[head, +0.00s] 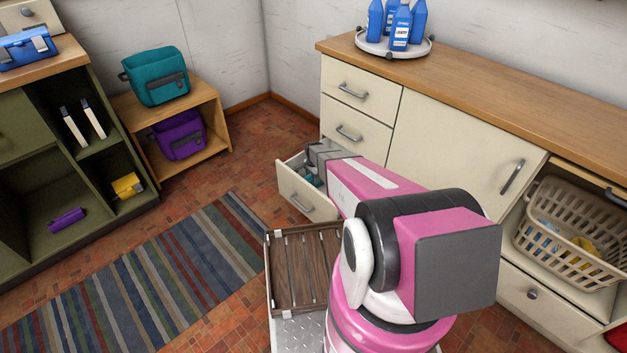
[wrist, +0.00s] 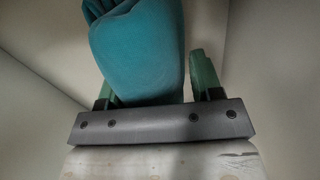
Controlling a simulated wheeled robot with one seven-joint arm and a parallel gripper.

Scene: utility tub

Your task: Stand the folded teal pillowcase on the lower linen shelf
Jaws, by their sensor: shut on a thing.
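My gripper (wrist: 155,82) is down inside the open lower drawer (head: 306,200) of the cream cabinet. Its green fingers stand either side of a soft teal folded cloth, the pillowcase (wrist: 140,50), and are shut on it. The pillowcase extends past the fingertips between pale drawer walls. In the head view only a little teal (head: 309,177) shows in the drawer beside my arm. The dark green shelf unit (head: 107,152) at the left has an upper compartment with two white upright items (head: 83,125) and a lower one with a yellow item (head: 127,185). I cannot tell which is the linen shelf.
A small wooden shelf (head: 222,130) holds a teal bag (head: 157,76) and a purple bag (head: 180,135). A purple item (head: 67,220) lies low in the green unit. A laundry basket (head: 570,235) sits at the right. The striped rug (head: 150,280) is clear.

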